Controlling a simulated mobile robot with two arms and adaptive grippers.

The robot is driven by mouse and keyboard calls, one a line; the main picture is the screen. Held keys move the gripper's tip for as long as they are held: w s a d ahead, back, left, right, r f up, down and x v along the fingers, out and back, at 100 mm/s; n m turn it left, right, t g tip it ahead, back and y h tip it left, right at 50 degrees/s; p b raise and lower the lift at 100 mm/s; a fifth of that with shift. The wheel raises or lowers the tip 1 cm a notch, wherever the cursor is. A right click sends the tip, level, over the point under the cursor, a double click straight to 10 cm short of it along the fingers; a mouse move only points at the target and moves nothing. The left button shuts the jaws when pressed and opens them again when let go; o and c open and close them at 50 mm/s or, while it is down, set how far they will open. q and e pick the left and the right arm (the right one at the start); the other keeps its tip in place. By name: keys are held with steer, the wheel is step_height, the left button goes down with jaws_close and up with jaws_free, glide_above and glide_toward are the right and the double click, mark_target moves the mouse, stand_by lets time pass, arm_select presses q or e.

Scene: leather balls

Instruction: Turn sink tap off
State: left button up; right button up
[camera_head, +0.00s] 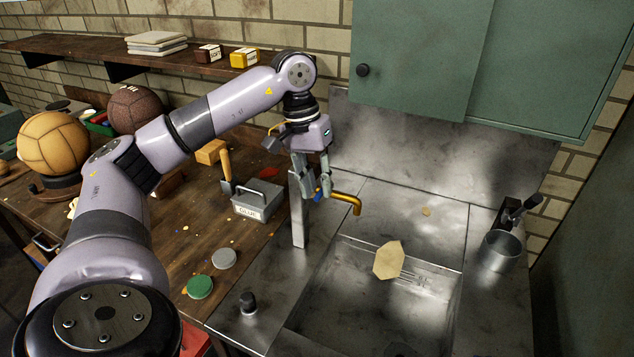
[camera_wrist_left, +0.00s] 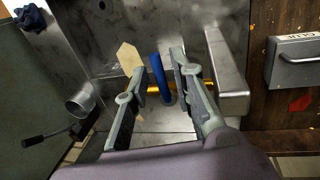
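The sink tap has a golden spout (camera_head: 346,200) that bends down over the metal sink (camera_head: 322,318). Its blue lever (camera_wrist_left: 160,74) shows in the left wrist view, with part of the golden pipe (camera_wrist_left: 153,89) behind it. My left gripper (camera_head: 312,192) is at the tap, with its fingers pointing down. In the left wrist view my left gripper (camera_wrist_left: 160,64) has its fingers apart, one on each side of the blue lever. Whether either finger touches the lever is unclear. In the head view the fingers hide most of the lever. My right gripper is not in view.
A metal upright (camera_head: 299,212) stands close left of the gripper. A grey toolbox (camera_head: 257,200) sits on the wooden bench. A pale flat piece (camera_head: 388,260) shows in the sink area. A metal cup (camera_head: 500,250) stands at right. A green cabinet (camera_head: 420,60) hangs above.

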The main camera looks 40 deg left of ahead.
arm_select(q)
steer(key=shift+o, duration=0.4)
step_height(320, 180, up, 12)
steer(key=a, duration=0.2)
steer(key=shift+s+f, duration=0.15)
steer(key=shift+s, duration=0.2)
stand_by(0.6)
